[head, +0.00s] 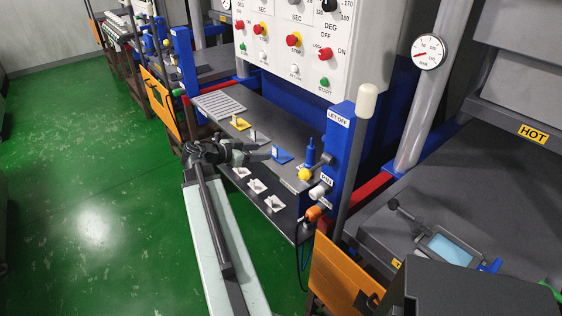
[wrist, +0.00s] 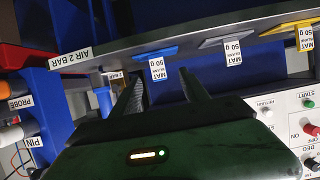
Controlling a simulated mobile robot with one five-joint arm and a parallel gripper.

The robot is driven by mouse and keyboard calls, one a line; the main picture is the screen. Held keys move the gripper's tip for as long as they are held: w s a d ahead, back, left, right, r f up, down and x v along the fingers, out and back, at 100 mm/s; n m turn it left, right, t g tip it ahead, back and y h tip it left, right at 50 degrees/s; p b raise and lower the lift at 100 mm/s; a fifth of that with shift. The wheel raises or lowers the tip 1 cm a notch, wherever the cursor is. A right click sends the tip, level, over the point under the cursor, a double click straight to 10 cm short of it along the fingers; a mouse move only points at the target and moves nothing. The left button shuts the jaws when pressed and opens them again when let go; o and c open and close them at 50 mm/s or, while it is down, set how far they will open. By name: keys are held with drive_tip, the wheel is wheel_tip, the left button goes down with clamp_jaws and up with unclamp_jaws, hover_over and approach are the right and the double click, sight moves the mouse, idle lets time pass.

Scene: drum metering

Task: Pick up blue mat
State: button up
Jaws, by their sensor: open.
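The blue mat (head: 283,156) lies flat on the grey shelf, with a small upright tag. In the wrist view the blue mat (wrist: 155,53) shows edge-on at the shelf's edge, with a white label reading MAT 50 g. My gripper (head: 262,154) is just left of the blue mat in the head view. In the wrist view my gripper (wrist: 160,78) is open, its two dark fingers apart on either side of the label.
A grey mat (wrist: 225,42) and a yellow mat (head: 240,123) lie farther along the shelf (head: 215,104). A blue post (head: 338,140) with a yellow knob (head: 305,174) beside it stands right of the blue mat. Several white pieces sit on a lower shelf (head: 236,174). Green floor is open at left.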

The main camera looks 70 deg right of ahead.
sight(274, 151)
drive_tip(key=b+x, duration=0.1)
drive_tip(key=x, duration=0.3)
drive_tip(key=b+x, duration=0.2)
drive_tip(key=x, duration=0.2)
drive_tip(key=shift+s+a, duration=0.1)
drive_tip(key=shift+s, duration=0.15)
drive_tip(key=shift+r, duration=0.15)
drive_tip(key=shift+c, duration=0.3)
clamp_jaws()
drive_tip(key=shift+r, duration=0.1)
wheel_tip(274, 151, up, 10)
drive_tip(key=p, duration=1)
